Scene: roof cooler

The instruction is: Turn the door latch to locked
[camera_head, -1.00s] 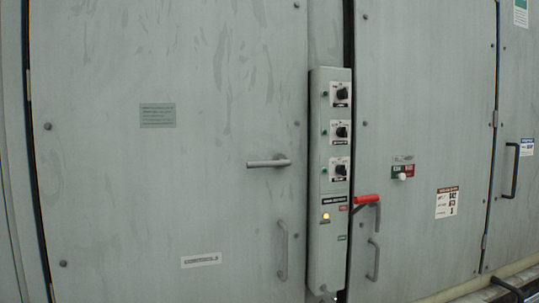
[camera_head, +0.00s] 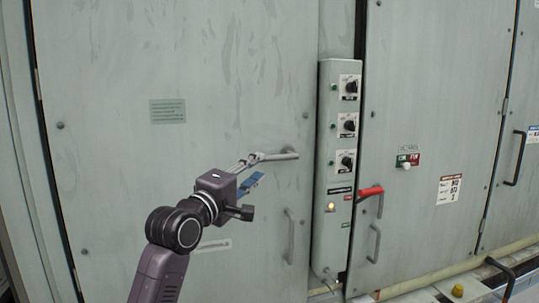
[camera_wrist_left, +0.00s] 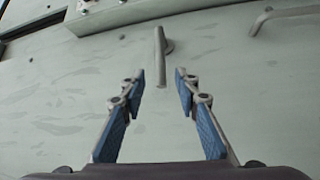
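The door latch (camera_head: 284,155) is a grey metal lever on the left door, lying about horizontal, its pivot at its right end. My left gripper (camera_head: 256,167) is in front of its free left end, and one finger overlaps the lever in this view. In the left wrist view the lever (camera_wrist_left: 160,50) is ahead, lined up with the gap between the two blue-padded fingers (camera_wrist_left: 160,76). The fingers are spread and nothing is gripped; the lever's free end is close to the fingertips. My right gripper is in neither view.
A control box (camera_head: 334,238) with black rotary knobs stands right of the latch. A red-handled lever (camera_head: 370,191) is beyond it. A vertical pull handle (camera_head: 290,236) is below the latch and shows in the wrist view (camera_wrist_left: 290,14). The door left of the arm is flat.

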